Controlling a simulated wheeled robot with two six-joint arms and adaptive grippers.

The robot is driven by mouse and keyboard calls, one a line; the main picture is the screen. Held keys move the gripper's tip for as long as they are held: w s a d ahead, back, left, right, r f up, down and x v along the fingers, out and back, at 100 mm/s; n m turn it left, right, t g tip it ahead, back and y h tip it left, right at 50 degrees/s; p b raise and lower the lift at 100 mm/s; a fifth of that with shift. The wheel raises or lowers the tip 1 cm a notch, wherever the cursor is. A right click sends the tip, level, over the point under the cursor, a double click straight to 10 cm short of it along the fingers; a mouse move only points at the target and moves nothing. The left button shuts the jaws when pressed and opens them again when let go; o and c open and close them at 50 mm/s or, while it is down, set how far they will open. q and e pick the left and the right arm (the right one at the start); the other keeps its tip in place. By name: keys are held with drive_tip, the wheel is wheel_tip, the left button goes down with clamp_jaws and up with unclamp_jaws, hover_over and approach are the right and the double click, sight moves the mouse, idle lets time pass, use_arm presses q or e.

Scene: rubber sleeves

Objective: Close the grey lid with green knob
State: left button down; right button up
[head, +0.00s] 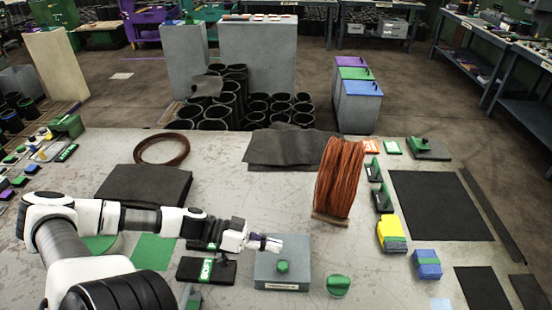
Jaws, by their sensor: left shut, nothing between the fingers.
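The grey lid (262,257) with a green knob (283,267) sits near the front middle of the table in the head view. It looks like the top of a grey box and appears to lie flat; I cannot tell whether it is fully shut. My left gripper (277,243) is shut and empty. In the picture it overlaps the lid's far edge, above and behind the knob. I cannot tell whether it touches the lid. My right gripper is not in view.
A green round piece (338,285) stands just right of the box. A black block with a green label (207,269) lies to its left. A large orange coil (339,178) stands behind it. Yellow (391,234) and blue (427,264) items lie to the right. Bare table surrounds the box's right side.

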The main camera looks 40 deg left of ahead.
sight(271, 272)
use_arm(q)
drive_tip(key=f+m, duration=0.1)
drive_tip(key=s+d+f, duration=0.1)
drive_tip(key=shift+s+f+m+b, duration=0.15)
drive_tip(key=shift+f+m+b, duration=0.15)
drive_tip(key=shift+m+b, duration=0.1)
drive_tip(key=shift+s+d+f+t+y+b, duration=0.15)
drive_tip(key=shift+f+b, duration=0.05)
drive_tip(key=shift+f, duration=0.25)
drive_tip(key=shift+s+d+f+t+y+b, duration=0.15)
drive_tip(key=shift+f+b, duration=0.05)
drive_tip(key=shift+f, duration=0.2)
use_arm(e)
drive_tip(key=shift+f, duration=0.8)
use_arm(q)
drive_tip(key=shift+s, duration=0.1)
